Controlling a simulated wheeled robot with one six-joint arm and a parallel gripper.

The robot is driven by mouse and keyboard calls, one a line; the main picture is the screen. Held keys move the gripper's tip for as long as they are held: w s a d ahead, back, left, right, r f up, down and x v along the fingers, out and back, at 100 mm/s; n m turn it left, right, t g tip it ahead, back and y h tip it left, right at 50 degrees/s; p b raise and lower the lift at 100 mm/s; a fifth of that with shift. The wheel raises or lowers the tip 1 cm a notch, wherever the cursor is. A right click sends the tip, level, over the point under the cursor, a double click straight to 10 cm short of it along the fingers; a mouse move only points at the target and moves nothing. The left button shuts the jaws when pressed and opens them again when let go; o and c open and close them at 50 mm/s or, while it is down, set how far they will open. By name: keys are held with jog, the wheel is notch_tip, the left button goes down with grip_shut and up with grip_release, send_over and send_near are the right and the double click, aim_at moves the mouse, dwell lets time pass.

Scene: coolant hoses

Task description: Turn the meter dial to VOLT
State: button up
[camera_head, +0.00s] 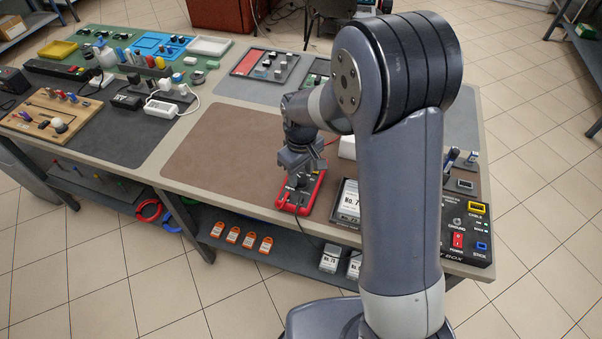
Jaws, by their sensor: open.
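The red meter (306,205) lies on the brown mat near the front edge of the bench, left of my upright arm. My gripper (301,178) points down over the upper part of the meter, at or just above its face. The fingers are small and partly hidden here, but the jaws are apart. The meter's dial is hidden under my gripper, so its setting and any contact with the fingers cannot be seen. A dark lead runs from the meter over the front edge.
The brown mat (222,143) left of the meter is clear. A framed box marked No. 7 (348,199) stands close to its right. A black control box (470,238) is at the bench's right end. Trays and tools fill the far left. Orange packets (233,236) lie on the lower shelf.

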jog(key=shift+f, duration=0.7)
jog(key=shift+c, duration=0.4)
jog(key=c, duration=0.6)
jog(key=shift+m, duration=0.3)
jog(key=m+b, duration=0.1)
jog(key=m, duration=0.2)
jog(key=shift+m+b, duration=0.35)
jog(key=shift+m, duration=1.65)
